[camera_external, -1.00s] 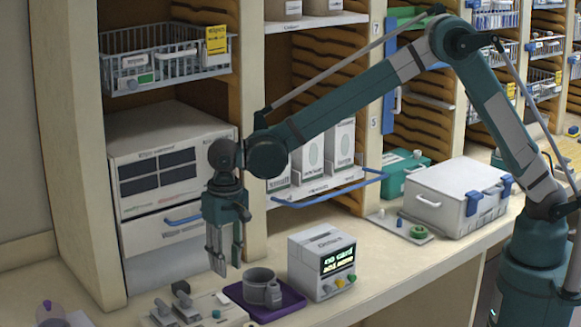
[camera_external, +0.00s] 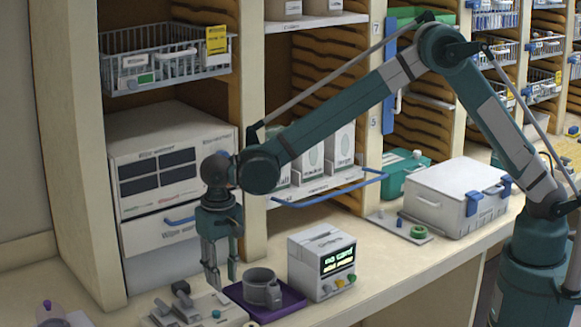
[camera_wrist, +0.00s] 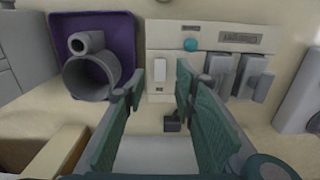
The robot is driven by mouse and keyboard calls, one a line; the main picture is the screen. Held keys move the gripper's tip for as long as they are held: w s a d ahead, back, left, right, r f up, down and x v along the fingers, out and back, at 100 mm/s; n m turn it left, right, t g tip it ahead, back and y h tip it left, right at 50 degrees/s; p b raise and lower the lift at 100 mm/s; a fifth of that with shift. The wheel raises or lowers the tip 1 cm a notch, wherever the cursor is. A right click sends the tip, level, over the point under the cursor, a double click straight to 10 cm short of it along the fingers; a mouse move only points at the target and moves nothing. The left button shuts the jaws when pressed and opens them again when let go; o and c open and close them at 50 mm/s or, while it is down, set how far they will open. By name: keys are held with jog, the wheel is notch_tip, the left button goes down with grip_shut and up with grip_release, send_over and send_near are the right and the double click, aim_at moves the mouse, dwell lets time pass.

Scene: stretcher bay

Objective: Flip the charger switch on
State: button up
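The charger panel (camera_external: 208,306) is a flat cream unit on the counter, lower left in the external view. In the wrist view the charger panel (camera_wrist: 200,35) carries a white rocker switch (camera_wrist: 160,70), a teal round button (camera_wrist: 190,44), a printed label (camera_wrist: 240,38) and two grey blocks (camera_wrist: 217,68). I cannot tell the switch's position. My gripper (camera_external: 221,282) points down above the panel, beside the purple tray. In the wrist view my gripper (camera_wrist: 159,88) is open and empty, its fingertips on either side of the switch's near end. I cannot tell any contact.
A purple tray (camera_external: 238,298) with a grey mug (camera_external: 262,288) stands just right of my gripper. A white device with a lit display (camera_external: 322,265) stands farther right. A cabinet (camera_external: 165,175) rises behind. A white case (camera_external: 455,197) lies far right on the counter.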

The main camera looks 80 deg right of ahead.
aim_at(225, 300)
jog(key=shift+f, duration=3.1)
